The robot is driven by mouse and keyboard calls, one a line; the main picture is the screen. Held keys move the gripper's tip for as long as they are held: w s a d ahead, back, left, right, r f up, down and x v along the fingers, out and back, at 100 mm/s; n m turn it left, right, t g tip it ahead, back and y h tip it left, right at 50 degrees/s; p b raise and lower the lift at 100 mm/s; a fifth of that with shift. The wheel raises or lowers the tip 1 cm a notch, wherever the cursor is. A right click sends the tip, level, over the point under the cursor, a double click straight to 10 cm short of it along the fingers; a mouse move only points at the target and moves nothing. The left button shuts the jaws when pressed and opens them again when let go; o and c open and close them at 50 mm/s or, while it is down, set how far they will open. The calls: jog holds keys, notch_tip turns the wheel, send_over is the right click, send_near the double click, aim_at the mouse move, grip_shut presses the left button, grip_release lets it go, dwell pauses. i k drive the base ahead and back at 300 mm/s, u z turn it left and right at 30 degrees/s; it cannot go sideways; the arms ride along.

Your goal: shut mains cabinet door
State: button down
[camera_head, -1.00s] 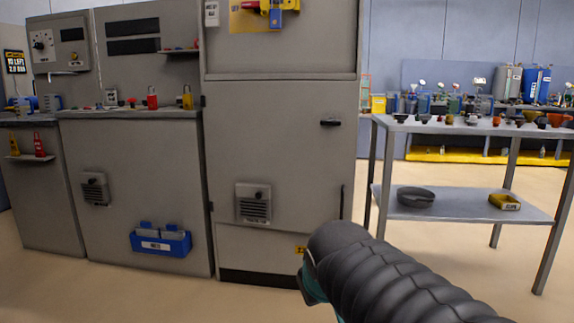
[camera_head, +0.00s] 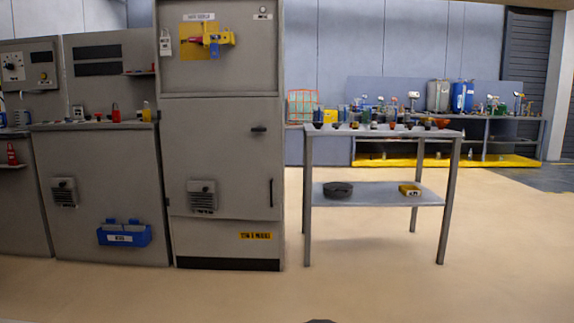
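The tall grey cabinet (camera_head: 222,140) stands left of centre in the head view. Its upper door (camera_head: 252,75) carries a yellow plate with a red, yellow and blue lockout piece (camera_head: 212,40). Its lower door (camera_head: 235,150) has a dark handle near the top right and a vent. Both fronts look flush with the cabinet, though I cannot tell whether they are fully latched. I cannot tell which door is the mains cabinet door. My gripper is not in view; only a dark sliver shows at the bottom edge.
A grey two-level table (camera_head: 375,196) with small items stands right of the cabinet. Lower grey cabinets (camera_head: 95,190) with a blue bin (camera_head: 124,234) stand to the left. A workbench (camera_head: 500,130) lines the back wall. The floor in front is clear.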

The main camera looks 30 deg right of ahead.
aim_at(202, 139)
jog(key=z, duration=0.65)
jog(key=i, duration=0.45)
jog(key=z, duration=0.5)
jog(key=i, duration=1.6)
jog(key=u, duration=0.85)
